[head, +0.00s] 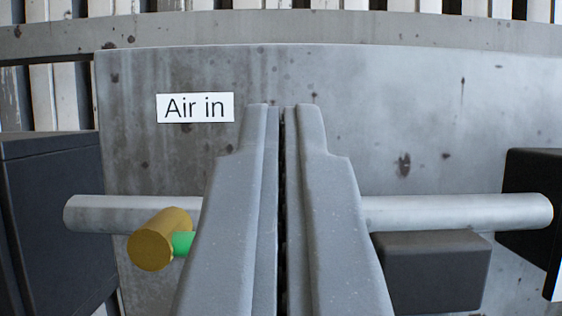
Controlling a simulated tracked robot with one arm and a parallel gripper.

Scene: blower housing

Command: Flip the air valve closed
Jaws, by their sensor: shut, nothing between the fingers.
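The air valve shows as a brass cylinder (155,243) with a short green part (183,244) at its right, likely its handle. It sits in front of a horizontal grey pipe (125,213). My gripper (284,106) is shut and empty, pointing away from the camera at the centre of the view. It stands to the right of the brass cylinder and covers the middle of the pipe and the rest of the green part. Whether it touches the green part cannot be told.
A white "Air in" label (195,107) is on the stained grey metal panel (430,110) behind the pipe. Dark boxes stand at the left (55,220) and right (535,200). A smaller dark block (435,272) lies below the pipe, right of my gripper. A slatted wall shows behind.

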